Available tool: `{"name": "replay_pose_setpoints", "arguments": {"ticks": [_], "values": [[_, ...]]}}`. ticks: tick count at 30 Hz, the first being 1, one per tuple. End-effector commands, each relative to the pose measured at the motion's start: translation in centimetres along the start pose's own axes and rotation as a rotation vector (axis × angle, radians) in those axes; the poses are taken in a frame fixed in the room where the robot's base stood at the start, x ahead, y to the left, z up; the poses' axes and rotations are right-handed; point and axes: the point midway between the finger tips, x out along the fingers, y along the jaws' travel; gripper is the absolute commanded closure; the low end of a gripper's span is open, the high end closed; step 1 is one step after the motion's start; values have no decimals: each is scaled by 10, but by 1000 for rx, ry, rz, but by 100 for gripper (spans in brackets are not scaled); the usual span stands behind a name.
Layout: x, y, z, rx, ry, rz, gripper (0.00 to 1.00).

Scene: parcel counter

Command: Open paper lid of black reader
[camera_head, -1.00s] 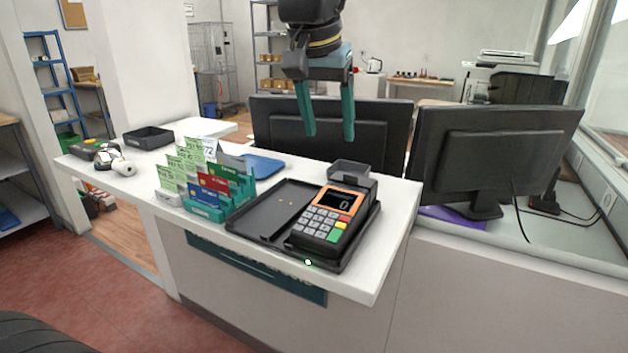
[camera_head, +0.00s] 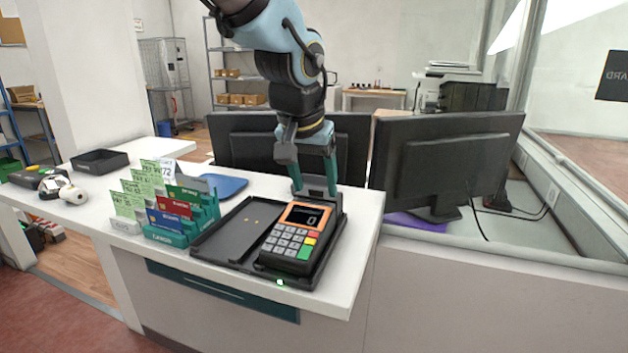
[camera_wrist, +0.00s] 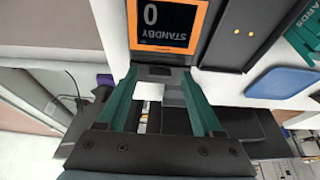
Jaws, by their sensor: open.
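The black reader (camera_head: 289,243) stands on the right of a black tray on the counter. It has an orange-framed screen reading 0 and a keypad; in the wrist view its screen (camera_wrist: 165,22) reads "STANDBY" upside down. Its grey paper lid (camera_head: 316,183) is at the far end behind the screen, partly hidden by my fingers; I cannot tell whether it is open or shut. My gripper (camera_head: 313,187) is open, with green fingers pointing down at the reader's far end, one on each side of the lid. In the wrist view the fingertips (camera_wrist: 159,76) flank that end; contact is unclear.
The black tray (camera_head: 232,232) holds the reader. Left of it stand a green card holder (camera_head: 175,232) and a blue tray (camera_head: 222,186). Two monitors, one on the right (camera_head: 440,160) and one close behind my gripper (camera_head: 225,140), bound the counter's far side.

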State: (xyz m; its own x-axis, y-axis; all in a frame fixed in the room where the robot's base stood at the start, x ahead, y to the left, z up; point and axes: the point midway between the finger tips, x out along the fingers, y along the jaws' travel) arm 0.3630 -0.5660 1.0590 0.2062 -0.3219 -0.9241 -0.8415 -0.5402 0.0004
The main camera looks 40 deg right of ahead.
Motion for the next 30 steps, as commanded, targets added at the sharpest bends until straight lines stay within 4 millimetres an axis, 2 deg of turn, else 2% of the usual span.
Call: {"name": "replay_pose_setpoints", "arguments": {"ticks": [8, 26, 30], "values": [[2, 0, 0, 0, 0, 0, 32], [2, 0, 0, 0, 1, 0, 98], [2, 0, 0, 0, 1, 0, 100]]}}
